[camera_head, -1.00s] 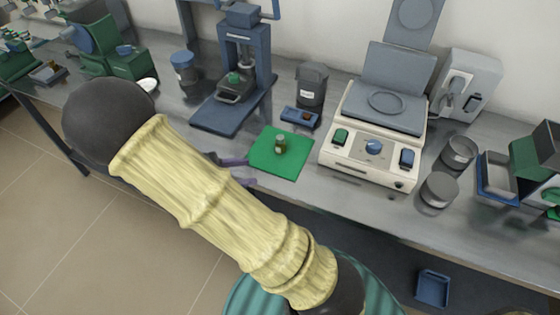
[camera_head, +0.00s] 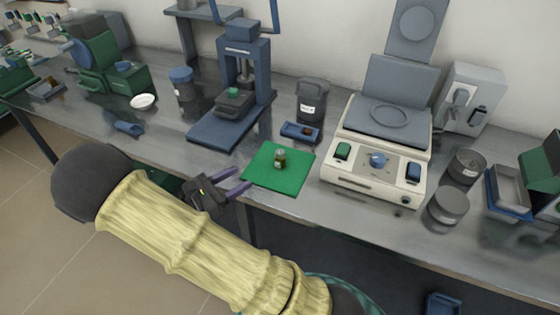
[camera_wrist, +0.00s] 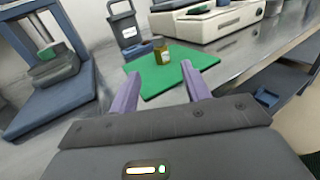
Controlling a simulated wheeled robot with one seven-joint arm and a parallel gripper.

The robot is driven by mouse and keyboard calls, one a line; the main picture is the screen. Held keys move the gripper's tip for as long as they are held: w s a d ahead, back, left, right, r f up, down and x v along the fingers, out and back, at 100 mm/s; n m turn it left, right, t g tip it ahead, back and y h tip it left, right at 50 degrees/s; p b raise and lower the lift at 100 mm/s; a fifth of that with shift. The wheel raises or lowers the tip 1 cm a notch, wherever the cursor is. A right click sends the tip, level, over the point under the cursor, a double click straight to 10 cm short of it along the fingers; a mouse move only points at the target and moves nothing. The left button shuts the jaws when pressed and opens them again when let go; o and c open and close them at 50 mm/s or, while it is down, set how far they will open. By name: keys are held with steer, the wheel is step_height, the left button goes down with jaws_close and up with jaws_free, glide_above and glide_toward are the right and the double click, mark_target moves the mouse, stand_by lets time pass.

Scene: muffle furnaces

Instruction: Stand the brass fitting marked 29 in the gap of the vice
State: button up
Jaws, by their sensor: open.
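A small brass fitting (camera_head: 280,159) with a pale label stands upright on a green mat (camera_head: 262,181) near the bench's front edge. In the wrist view the fitting (camera_wrist: 161,56) is ahead of the fingers, roughly between their tips; its number is too small to read. My gripper (camera_head: 244,179) is open and empty, left of the fitting at the mat's left edge, with its two purple fingers pointing toward the mat; it also shows in the wrist view (camera_wrist: 160,72). I cannot tell for sure which item is the vice.
Behind the mat are a small blue tray (camera_head: 300,132) and a dark grey canister (camera_head: 311,100). A blue press (camera_head: 242,65) stands back left, and a cream hotplate-like device (camera_head: 375,177) stands right. Grey pots (camera_head: 448,209) are farther right. The bench front edge runs below the mat.

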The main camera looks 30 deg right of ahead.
glide_toward(276, 156)
steer(key=d, duration=0.4)
steer(key=shift+w, duration=0.25)
steer(key=shift+a, duration=0.1)
steer(key=d, duration=0.2)
steer(key=w+d, duration=0.1)
steer(key=d, duration=0.1)
steer(key=shift+d+b, duration=0.2)
steer(key=shift+b, duration=0.2)
steer(key=shift+d, duration=0.35)
jaws_close()
steer(key=shift+r, duration=0.1)
